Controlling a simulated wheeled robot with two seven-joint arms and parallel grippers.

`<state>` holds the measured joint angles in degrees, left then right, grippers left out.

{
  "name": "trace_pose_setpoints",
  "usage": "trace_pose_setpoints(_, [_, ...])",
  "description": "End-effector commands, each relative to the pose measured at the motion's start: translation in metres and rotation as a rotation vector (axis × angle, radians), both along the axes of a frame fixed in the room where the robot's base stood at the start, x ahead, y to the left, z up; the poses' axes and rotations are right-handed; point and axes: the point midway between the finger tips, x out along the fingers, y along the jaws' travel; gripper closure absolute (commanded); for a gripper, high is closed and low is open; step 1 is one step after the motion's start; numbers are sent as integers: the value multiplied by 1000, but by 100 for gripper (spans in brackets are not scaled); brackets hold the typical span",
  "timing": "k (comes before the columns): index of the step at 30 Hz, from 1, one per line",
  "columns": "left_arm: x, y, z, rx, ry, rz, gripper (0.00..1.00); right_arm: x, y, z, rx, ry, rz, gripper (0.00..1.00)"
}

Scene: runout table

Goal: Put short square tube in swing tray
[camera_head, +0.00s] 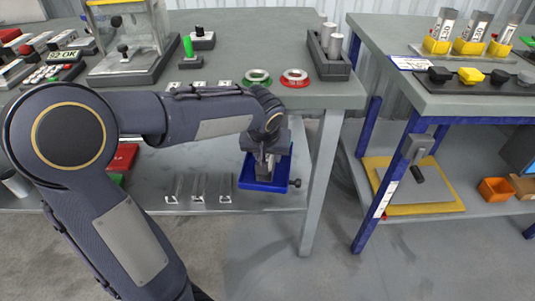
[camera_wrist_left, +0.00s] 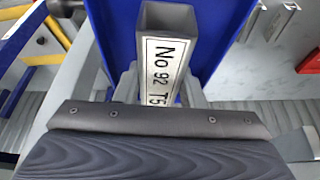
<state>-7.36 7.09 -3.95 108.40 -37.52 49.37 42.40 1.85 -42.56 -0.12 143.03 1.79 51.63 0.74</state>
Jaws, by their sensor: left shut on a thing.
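The short square tube (camera_wrist_left: 167,22) is grey and hollow, with a white label reading "No 92 T5", in the left wrist view. My left gripper (camera_wrist_left: 160,90) is shut on it. In the head view the left gripper (camera_head: 267,158) points down over the blue swing tray (camera_head: 252,185) at the lower shelf's right end. The tray's blue surface (camera_wrist_left: 110,15) lies behind the tube in the wrist view. Whether the tube touches the tray floor I cannot tell. The wrist housing hides the tube's near end. My right gripper is not in view.
Several small metal brackets (camera_head: 198,188) lie on the lower shelf left of the tray. A table leg (camera_head: 322,185) stands just right of it. A green ring (camera_head: 258,77), a red ring (camera_head: 295,77) and a grey holder (camera_head: 328,62) with cylinders sit on the tabletop above.

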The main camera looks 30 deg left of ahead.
Motion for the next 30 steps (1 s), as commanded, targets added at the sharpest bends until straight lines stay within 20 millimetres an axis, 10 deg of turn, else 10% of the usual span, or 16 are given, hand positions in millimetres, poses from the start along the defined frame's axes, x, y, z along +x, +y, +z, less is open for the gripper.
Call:
trace_pose_setpoints(1, [0, 0, -3, 0, -1, 0, 90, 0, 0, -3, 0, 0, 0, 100])
trace_pose_setpoints(2, [0, 0, -2, 0, 0, 0, 60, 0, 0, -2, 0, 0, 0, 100])
trace_pose_setpoints(6, [0, 0, -1, 0, 0, 0, 42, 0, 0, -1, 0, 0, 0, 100])
trace_pose_setpoints(18, [-1, -1, 9, 0, -2, 0, 42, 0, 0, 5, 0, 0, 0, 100])
trace_pose_setpoints(30, [-30, -12, 85, -1, -5, 0, 42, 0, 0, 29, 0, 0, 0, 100])
